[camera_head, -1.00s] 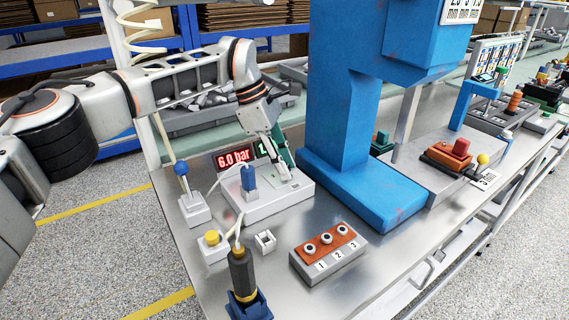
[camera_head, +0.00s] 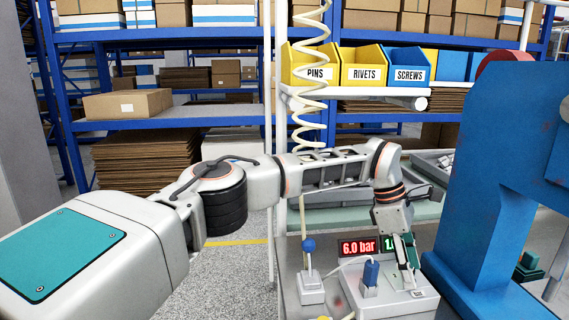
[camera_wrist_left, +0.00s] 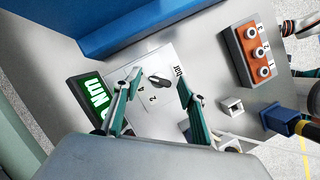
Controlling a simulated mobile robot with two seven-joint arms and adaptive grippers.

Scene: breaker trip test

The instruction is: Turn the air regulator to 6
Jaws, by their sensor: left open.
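The air regulator's white box (camera_head: 400,304) stands on the bench at the lower right of the head view. A red display (camera_head: 358,247) behind it reads 6.0 bar. In the left wrist view the small dark knob (camera_wrist_left: 159,80) sits on a pale dial plate marked 2, 4 and bar. My left gripper (camera_head: 411,284) is above the box, pointing down. In the left wrist view its open fingers (camera_wrist_left: 160,82) are on either side of the knob, with a gap showing at both sides.
A blue-topped plug (camera_head: 371,274) and a blue ball lever (camera_head: 309,246) stand left of the gripper. The large blue press (camera_head: 480,210) is close on the right. A green Nm display (camera_wrist_left: 90,100) and an orange three-button box (camera_wrist_left: 257,52) show in the wrist view.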

